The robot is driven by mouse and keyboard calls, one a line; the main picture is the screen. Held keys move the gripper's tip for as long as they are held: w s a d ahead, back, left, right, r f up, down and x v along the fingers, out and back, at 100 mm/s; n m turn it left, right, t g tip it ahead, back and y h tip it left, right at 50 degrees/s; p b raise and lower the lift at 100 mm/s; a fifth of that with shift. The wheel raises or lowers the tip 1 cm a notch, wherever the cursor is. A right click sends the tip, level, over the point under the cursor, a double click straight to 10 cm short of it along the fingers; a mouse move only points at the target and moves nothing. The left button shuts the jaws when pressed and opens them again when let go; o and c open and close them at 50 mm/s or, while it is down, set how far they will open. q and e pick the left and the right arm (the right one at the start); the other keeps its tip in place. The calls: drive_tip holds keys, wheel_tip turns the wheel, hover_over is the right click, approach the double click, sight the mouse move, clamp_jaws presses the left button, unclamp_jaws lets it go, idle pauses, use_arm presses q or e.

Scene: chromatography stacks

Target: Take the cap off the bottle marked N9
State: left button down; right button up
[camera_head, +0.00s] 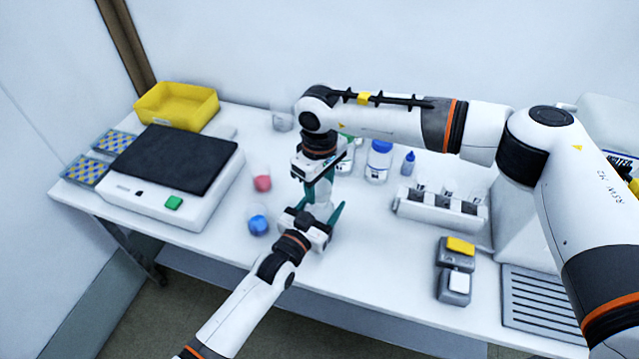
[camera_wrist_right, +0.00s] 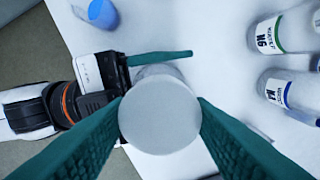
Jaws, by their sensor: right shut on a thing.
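My right gripper (camera_head: 318,192) points down over the table, its green fingers shut on a round pale grey cap (camera_wrist_right: 160,115), seen from above in the right wrist view. Under the cap is a pale bottle (camera_head: 322,209), mostly hidden by both grippers; its marking cannot be read. My left gripper (camera_head: 325,225) reaches in low beside this bottle. One of its green fingers (camera_wrist_right: 160,57) lies along the bottle's side; the other is hidden. A bottle with a green-edged label (camera_wrist_right: 268,36) stands apart; its inverted marking looks like N9.
A blue-labelled bottle (camera_head: 378,164) and a small blue bottle (camera_head: 408,163) stand behind. A blue cup (camera_head: 258,225) and a pink cup (camera_head: 262,183) are left of the grippers. Beyond are a balance (camera_head: 178,165) and yellow bin (camera_head: 178,106). A grey rack (camera_head: 440,210) stands right.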

sight(320, 187)
drive_tip(key=shift+r, duration=1.95)
use_arm(q)
drive_tip(key=shift+c, duration=1.3)
unclamp_jaws()
